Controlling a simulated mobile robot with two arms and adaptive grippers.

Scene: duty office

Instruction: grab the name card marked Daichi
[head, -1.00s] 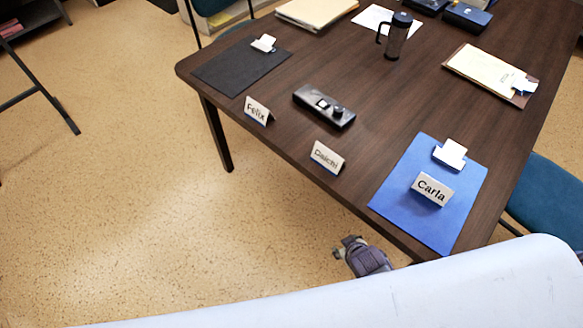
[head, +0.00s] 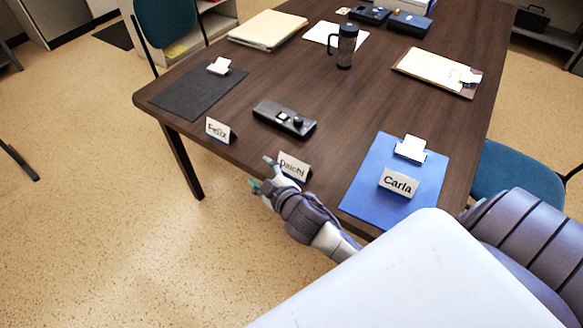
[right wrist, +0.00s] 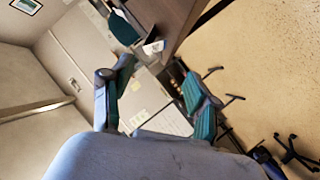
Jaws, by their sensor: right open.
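The name card marked Daichi (head: 294,165) stands near the front edge of the dark table (head: 240,95) in the head view. My right gripper (head: 261,173) is open just left of and in front of this card, at the table edge. One finger overlaps the card's left end in the picture; I cannot tell whether it touches. In the right wrist view the two teal-padded fingers (right wrist: 160,85) are spread with nothing between them. A small white card (right wrist: 153,47) shows beyond them at the table edge; its marking is too small to read. My left gripper is not in view.
The Felix card (head: 219,129) stands to the left and the Carla card (head: 398,182) stands on a blue clipboard (head: 365,190) to the right. A black device (head: 285,119) lies behind the Daichi card. A dark mug (head: 346,45) stands farther back.

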